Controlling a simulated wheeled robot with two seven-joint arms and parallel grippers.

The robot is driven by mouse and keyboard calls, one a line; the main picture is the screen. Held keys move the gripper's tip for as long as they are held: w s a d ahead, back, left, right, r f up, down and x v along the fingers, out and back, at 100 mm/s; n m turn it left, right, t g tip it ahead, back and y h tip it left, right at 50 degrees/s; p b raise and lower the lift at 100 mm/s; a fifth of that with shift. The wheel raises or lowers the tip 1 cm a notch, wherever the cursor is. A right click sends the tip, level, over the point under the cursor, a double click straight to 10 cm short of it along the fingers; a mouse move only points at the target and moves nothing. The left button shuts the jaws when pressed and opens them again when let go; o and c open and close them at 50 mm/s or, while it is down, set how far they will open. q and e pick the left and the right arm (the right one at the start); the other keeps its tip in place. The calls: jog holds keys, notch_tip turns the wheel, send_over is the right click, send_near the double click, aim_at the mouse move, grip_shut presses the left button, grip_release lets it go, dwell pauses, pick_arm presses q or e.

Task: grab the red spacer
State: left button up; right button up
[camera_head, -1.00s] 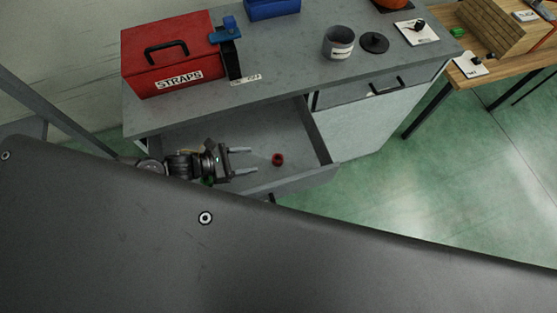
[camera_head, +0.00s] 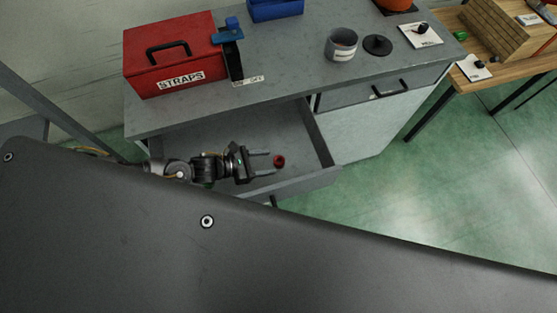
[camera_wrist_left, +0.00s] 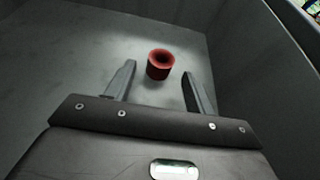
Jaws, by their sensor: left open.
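The red spacer (camera_head: 279,161) is a short red ring in the open grey drawer. In the left wrist view the spacer (camera_wrist_left: 160,64) stands upright on the drawer floor, its hole facing up. My left gripper (camera_head: 268,162) is inside the drawer, open, with its fingers pointing right toward the spacer. In the left wrist view the spacer shows just beyond the fingertips of the left gripper (camera_wrist_left: 158,72), roughly centred between them. Nothing is between the fingers. My right gripper is not in view.
The drawer (camera_head: 308,180) has raised walls around the gripper. On the grey cabinet top above stand a red STRAPS box (camera_head: 172,56), a grey cup (camera_head: 341,45) and a black disc (camera_head: 378,45). A dark panel (camera_head: 300,260) fills the foreground.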

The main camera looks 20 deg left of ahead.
aim_at(275, 161)
pick_arm(q)
jog(key=p+x, duration=0.1)
jog(key=x, duration=0.3)
jog(key=shift+w+d+p, duration=0.15)
jog(key=shift+d+p, duration=0.15)
jog(key=shift+p, duration=0.05)
jog(key=shift+d+f, duration=0.15)
jog(key=shift+f, duration=0.05)
jog(key=shift+c, duration=0.4)
grip_shut()
jog(key=shift+w+r, duration=0.1)
jog(key=shift+r, duration=0.05)
notch_tip(275, 161, up, 10)
jog(key=b, duration=0.1)
